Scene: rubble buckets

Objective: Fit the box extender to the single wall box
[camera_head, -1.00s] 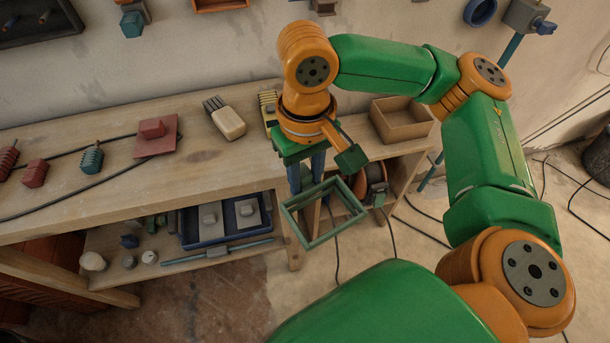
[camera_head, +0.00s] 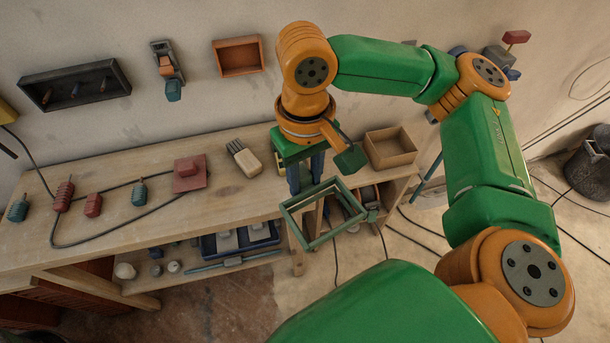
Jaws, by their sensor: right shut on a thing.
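The box extender (camera_head: 338,230), an open green rectangular frame, is held by my right gripper (camera_head: 306,186). The blue fingers are shut at the frame's upper left part, and their exact contact is hard to see. The frame hangs tilted in front of the bench's front edge, apart from the wall. A single orange box (camera_head: 218,61), open at the front, is on the wall at the upper middle, left of my right arm. It appears empty. My left gripper is not in view.

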